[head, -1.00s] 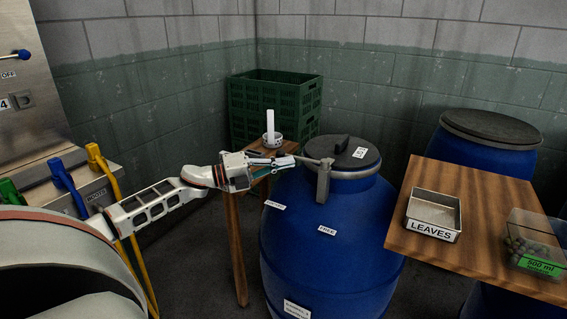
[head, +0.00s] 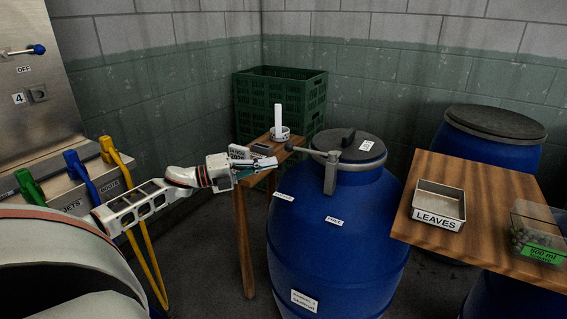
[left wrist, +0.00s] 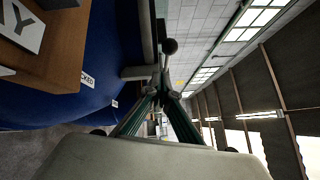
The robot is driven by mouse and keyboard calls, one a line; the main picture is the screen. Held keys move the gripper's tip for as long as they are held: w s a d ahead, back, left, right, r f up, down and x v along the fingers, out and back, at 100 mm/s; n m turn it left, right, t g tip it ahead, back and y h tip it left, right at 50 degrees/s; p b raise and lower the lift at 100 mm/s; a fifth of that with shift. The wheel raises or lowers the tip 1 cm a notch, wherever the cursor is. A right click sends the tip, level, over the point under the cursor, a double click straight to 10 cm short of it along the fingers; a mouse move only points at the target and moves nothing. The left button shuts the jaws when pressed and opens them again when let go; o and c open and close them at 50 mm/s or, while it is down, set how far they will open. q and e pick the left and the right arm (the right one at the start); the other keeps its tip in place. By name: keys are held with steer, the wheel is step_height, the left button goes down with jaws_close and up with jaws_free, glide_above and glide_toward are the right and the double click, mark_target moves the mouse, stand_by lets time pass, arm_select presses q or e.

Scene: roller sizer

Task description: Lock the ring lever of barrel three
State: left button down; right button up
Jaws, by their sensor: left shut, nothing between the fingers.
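Barrel three (head: 345,260) is the blue barrel at centre in the head view, with a dark lid. Its grey ring lever (head: 312,153) sticks out to the left from a metal bracket at the rim and ends in a dark knob (head: 289,147). Two small labels sit on the barrel below it: a left one (head: 283,196), too small to read, and "FREE" (head: 334,220). My left gripper (head: 275,163) is shut and empty, just left of and below the knob. In the left wrist view, its closed fingertips (left wrist: 165,88) point toward the knob (left wrist: 169,46); contact is unclear. My right gripper is out of view.
A wooden table (head: 475,195) with a LEAVES tray (head: 440,190) stands right of the barrel.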

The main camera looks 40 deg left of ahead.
arm_select(q)
steer(key=shift+s+a, duration=0.6)
steer(key=shift+a, duration=0.25)
steer(key=shift+s+a, duration=0.55)
steer(key=shift+a, duration=0.25)
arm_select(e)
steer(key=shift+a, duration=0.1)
